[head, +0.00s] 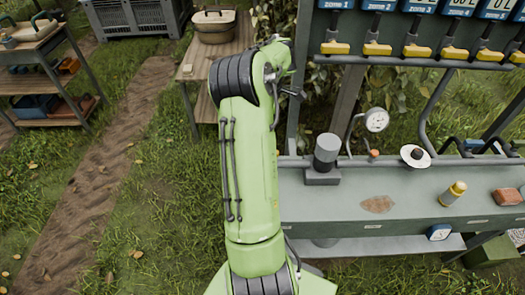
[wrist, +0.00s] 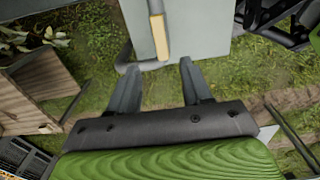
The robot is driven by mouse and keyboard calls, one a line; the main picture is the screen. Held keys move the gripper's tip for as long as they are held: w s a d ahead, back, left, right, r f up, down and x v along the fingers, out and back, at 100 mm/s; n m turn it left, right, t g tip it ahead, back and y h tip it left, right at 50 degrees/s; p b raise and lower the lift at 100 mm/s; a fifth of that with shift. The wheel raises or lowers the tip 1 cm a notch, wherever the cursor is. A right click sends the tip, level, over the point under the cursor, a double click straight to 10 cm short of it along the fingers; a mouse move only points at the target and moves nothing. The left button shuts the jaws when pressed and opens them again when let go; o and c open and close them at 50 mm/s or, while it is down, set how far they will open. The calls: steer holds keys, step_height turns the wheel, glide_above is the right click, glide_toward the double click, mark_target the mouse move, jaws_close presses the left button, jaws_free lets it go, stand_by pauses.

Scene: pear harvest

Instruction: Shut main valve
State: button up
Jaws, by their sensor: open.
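My gripper (wrist: 160,66) shows in the wrist view with its two dark fingers apart and nothing between them. A pale yellow bar-shaped handle (wrist: 159,36) on a grey panel (wrist: 138,38) lies just beyond the fingertips, roughly in line with the gap and apart from them. I cannot tell whether this is the main valve. In the head view, a row of yellow valve handles (head: 377,48) hangs beneath the zone displays, with no label naming a main valve that I can read. My green arm hides part of the panel's left side, and my gripper is not clear there.
A grey bench (head: 330,215) holds a dark cylinder (head: 326,153), a white disc (head: 415,156), a yellow-capped bottle (head: 453,193) and a brick-like block (head: 507,196). A gauge (head: 376,120) stands behind it. A wooden table (head: 203,95) carries a lidded pot (head: 214,26).

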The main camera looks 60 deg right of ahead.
steer(key=f+b, duration=0.1)
steer(key=f, duration=0.5)
steer(key=f+b, duration=0.1)
steer(key=f, duration=0.5)
steer(key=shift+w+a+f, duration=0.1)
steer(key=shift+w+f, duration=0.05)
steer(key=shift+w, duration=0.05)
jaws_close()
